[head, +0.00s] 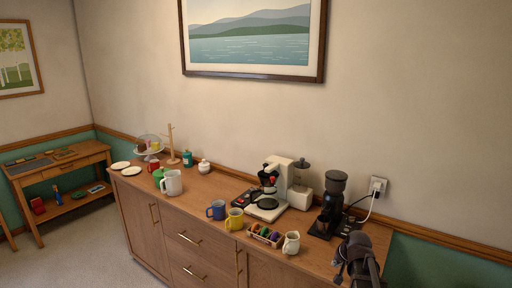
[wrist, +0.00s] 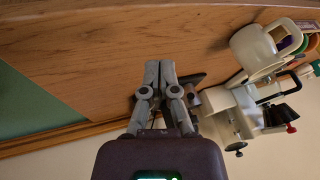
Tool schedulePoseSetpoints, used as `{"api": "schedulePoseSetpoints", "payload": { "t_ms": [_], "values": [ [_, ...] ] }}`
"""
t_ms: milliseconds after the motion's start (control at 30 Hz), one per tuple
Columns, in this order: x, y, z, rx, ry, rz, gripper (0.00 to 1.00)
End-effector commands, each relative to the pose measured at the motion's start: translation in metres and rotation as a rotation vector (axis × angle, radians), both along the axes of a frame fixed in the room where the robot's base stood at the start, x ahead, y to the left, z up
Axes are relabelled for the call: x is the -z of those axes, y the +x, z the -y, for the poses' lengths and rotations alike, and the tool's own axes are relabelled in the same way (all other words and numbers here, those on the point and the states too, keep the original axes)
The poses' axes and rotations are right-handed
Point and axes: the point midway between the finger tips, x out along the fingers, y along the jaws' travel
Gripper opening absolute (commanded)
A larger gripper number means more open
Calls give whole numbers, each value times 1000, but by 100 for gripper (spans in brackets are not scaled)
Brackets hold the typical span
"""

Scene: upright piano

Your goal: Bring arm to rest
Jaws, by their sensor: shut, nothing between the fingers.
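My gripper (head: 341,268) is at the right end of the wooden sideboard, low in the head view, in front of the black coffee grinder. In the wrist view the two grey fingers of my gripper (wrist: 159,66) are together and hold nothing. They point over the bare sideboard top (wrist: 90,55). Whether the fingertips touch the wood I cannot tell. My dark arm partly hides the sideboard's right end in the head view.
A cream jug (head: 291,243) stands left of my gripper. The black grinder (head: 330,205) and white coffee machine (head: 285,185) stand behind. A tray of coloured capsules (head: 265,235), a yellow mug (head: 235,219) and a blue mug (head: 216,210) are further left. A cable runs to the wall socket (head: 378,186).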

Motion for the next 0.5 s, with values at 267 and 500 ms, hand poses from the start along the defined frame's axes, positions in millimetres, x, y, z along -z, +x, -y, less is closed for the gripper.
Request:
{"api": "schedulePoseSetpoints", "payload": {
  "t_ms": [267, 500],
  "values": [
    [18, -103, -79, -258, -123, -265, 0],
    [21, -158, -108, -388, -194, -413, 0]
  ]
}}
